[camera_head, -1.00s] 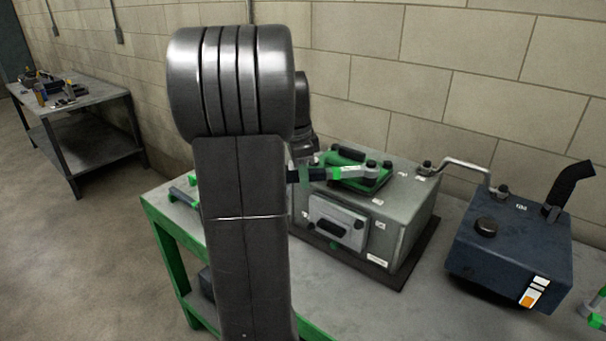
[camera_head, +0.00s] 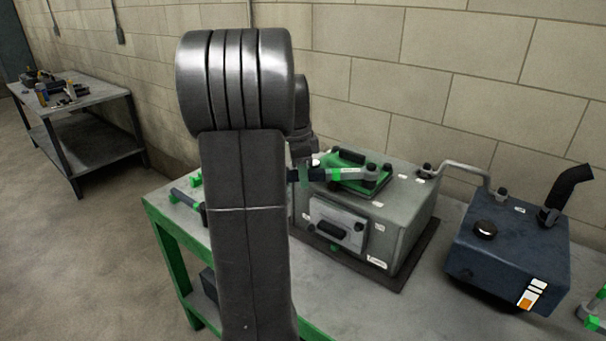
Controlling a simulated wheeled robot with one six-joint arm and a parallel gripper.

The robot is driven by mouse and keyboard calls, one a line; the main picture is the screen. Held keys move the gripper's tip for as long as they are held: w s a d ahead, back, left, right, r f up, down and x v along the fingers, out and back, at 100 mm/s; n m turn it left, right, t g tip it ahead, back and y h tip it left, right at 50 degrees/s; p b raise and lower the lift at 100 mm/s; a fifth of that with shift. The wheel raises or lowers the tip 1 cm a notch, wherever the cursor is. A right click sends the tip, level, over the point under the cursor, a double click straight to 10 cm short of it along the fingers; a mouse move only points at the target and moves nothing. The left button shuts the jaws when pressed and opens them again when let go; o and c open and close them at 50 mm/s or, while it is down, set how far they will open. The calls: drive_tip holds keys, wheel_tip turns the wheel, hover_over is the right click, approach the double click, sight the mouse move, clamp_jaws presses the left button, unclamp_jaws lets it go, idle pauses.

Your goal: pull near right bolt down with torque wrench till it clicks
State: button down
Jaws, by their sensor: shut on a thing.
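The torque wrench (camera_head: 352,175) has a dark handle, a green band and a silver shaft. It lies nearly level over the green cover on top of the grey engine block (camera_head: 407,213). Its head (camera_head: 371,177) is at the near right bolt of the cover; the bolt is hidden under it, so I cannot tell how fully it is seated. My gripper (camera_head: 303,175) is shut on the wrench's handle at the left end, mostly hidden behind my arm. The green cover (camera_head: 347,157) shows a dark handle and other bolts behind the wrench.
A bent pipe (camera_head: 465,165) runs from the block to a dark blue tank (camera_head: 508,255) on the right. Green-handled tools (camera_head: 183,196) lie at the bench's left edge. The bench (camera_head: 365,308) is clear in front. Another table (camera_head: 98,103) stands far left.

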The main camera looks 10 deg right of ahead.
drive_tip(key=shift+w+d+r, duration=0.1)
drive_tip(key=shift+w+r, duration=0.05)
drive_tip(key=shift+w, duration=0.25)
drive_tip(key=shift+w+p, duration=0.2)
drive_tip(key=shift+p, duration=0.15)
drive_tip(key=shift+r+p, duration=1.5)
drive_tip(key=shift+r, duration=0.15)
wheel_tip(320, 180, up, 4)
drive_tip(key=p, duration=0.3)
drive_tip(key=shift+f, duration=0.15)
drive_tip(key=shift+r, duration=1.15)
drive_tip(key=shift+s+b, duration=0.15)
drive_tip(key=shift+b, duration=0.15)
